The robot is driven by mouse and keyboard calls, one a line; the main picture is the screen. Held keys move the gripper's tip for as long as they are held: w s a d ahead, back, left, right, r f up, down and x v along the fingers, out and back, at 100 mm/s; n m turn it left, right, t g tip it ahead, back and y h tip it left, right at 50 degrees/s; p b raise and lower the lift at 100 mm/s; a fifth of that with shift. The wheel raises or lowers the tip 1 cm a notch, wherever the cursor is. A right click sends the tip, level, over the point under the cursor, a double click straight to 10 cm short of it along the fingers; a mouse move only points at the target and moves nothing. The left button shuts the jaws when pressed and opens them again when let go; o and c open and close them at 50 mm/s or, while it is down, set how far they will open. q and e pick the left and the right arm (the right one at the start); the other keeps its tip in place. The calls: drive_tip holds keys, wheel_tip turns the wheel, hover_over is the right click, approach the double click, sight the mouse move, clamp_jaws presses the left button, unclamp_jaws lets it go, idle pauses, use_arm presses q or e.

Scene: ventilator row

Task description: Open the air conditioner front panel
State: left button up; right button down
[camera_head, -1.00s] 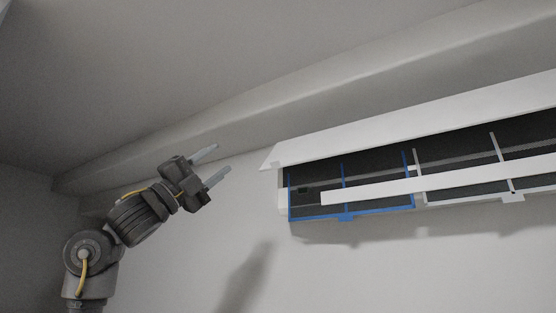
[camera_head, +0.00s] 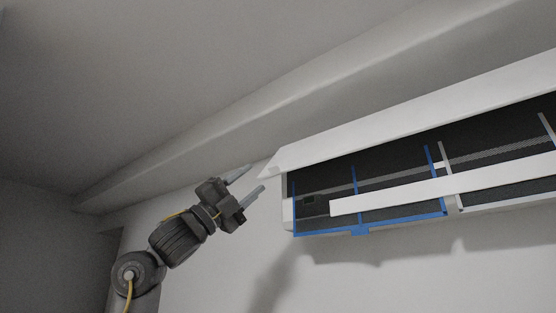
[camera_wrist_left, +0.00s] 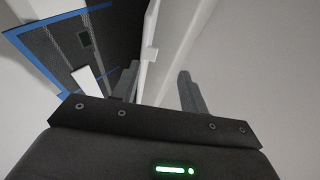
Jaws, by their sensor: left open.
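The white air conditioner front panel (camera_head: 390,118) is swung up and stands out above the dark interior of the unit. Inside show a blue-framed filter (camera_head: 376,229) and a white bar across it. My left gripper (camera_head: 254,179) is open, just left of the panel's left end, its fingers pointing up and right towards it. My right gripper is not in view.
A grey beam (camera_head: 330,85) runs along the wall top, close above the panel. The wall below and left of the unit is clear. A grey-framed filter (camera_head: 500,203) sits right of the blue one.

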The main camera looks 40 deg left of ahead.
sight(272, 169)
use_arm(q)
drive_tip(key=p+x, duration=0.1)
drive_tip(key=x, duration=0.2)
drive_tip(key=p+x, duration=0.2)
drive_tip(key=w+p+x, duration=0.1)
drive_tip(key=x, duration=0.2)
drive_tip(key=shift+w+f+p, duration=0.1)
drive_tip(key=shift+w+p, duration=0.1)
drive_tip(key=shift+p, duration=0.1)
drive_tip(key=shift+d+r, duration=0.2)
drive_tip(key=shift+r, duration=0.05)
drive_tip(key=shift+r+p, duration=0.15)
drive_tip(key=shift+p, duration=0.15)
drive_tip(key=shift+w, duration=0.25)
drive_tip(key=shift+c, duration=0.2)
clamp_jaws()
